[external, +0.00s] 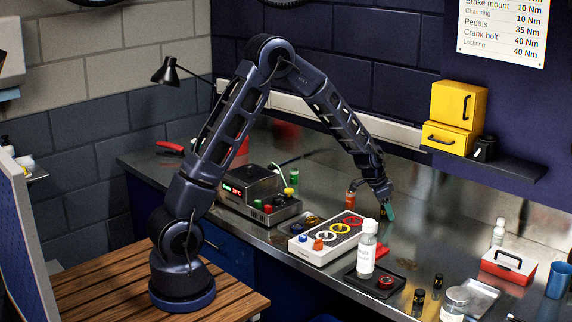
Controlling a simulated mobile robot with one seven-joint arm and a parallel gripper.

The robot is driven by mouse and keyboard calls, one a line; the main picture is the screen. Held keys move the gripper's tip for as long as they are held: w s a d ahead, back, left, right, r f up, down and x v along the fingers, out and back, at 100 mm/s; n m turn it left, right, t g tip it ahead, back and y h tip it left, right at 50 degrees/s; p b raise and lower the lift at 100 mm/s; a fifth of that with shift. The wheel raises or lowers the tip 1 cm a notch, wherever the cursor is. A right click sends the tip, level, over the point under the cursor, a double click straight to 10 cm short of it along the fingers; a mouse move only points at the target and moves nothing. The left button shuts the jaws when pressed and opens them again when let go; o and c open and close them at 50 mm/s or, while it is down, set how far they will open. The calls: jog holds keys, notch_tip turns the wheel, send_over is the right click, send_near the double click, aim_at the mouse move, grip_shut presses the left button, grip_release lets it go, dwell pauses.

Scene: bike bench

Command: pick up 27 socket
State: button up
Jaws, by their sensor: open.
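My gripper (386,208) is at the end of the arm, low over the metal bench behind the white tray. Its jaws are open, with a teal fingertip showing on the right side. A small dark piece shows at the fingertips; I cannot tell whether it is a socket or part of my gripper. Two small black cylinders with gold bands, which look like sockets, stand at the front right: one socket (437,285) and another socket (419,300). Their size marks are too small to read, so I cannot tell which is the 27 socket.
The white tray (318,253) with coloured rings lies left of my gripper. A white bottle (367,250) stands on a black tray (399,286). A red box (508,268) sits farther right.

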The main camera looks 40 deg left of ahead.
jog(key=c, duration=1.1)
jog(key=shift+r, duration=0.15)
jog(key=shift+c, duration=0.2)
